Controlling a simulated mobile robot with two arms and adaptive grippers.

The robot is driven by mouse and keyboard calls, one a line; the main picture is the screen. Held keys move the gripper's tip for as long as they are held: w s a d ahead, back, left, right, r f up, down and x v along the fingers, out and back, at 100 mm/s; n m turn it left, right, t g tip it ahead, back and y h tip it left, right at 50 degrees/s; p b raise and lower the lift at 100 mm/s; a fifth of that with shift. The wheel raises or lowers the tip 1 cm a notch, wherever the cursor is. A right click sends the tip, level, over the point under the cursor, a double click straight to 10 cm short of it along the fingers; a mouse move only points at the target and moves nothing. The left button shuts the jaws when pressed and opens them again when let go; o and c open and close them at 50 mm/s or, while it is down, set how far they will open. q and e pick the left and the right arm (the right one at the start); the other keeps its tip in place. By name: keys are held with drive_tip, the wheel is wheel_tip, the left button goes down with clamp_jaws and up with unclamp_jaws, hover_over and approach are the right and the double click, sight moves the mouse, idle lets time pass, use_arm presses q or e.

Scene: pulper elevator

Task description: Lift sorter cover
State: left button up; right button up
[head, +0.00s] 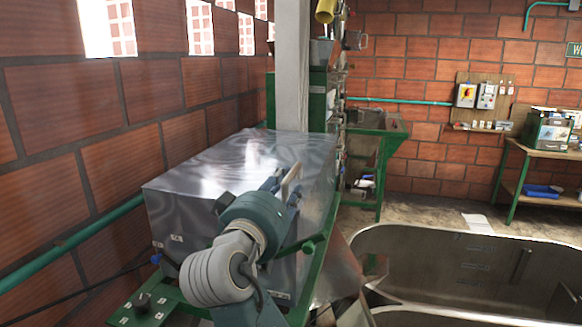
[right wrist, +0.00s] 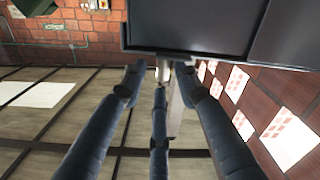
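The sorter cover (head: 215,165) is a large, shiny sheet-metal box on a green frame beside the brick wall. It looks closed and level. My right gripper (head: 285,182) is in front of its near right part, with fingers pointing away from the head camera; contact cannot be made out. In the right wrist view its dark fingers (right wrist: 160,82) are spread apart, with no clear object held between them. A dark panel (right wrist: 190,25), likely part of the cover, fills the top of that view close to the fingertips. My left gripper is not in view.
A pale post (head: 292,75) stands right behind the cover. A large metal tank (head: 450,265) lies to the right. A green stand (head: 380,150) and a wooden table (head: 545,150) are farther back. A green pipe (head: 75,240) runs along the left wall.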

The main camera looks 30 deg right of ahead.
sight(293, 169)
drive_tip(key=p+x, duration=0.2)
drive_tip(key=x, duration=0.3)
drive_tip(key=shift+w+d, duration=0.1)
drive_tip(key=shift+d, duration=0.15)
drive_tip(key=shift+p+x, duration=0.4)
drive_tip(key=shift+x, duration=0.75)
drive_tip(key=shift+w+a+f, duration=0.1)
drive_tip(key=shift+f, duration=0.05)
drive_tip(key=shift+c, duration=1.1)
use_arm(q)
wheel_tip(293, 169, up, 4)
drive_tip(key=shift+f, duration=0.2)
use_arm(e)
clamp_jaws()
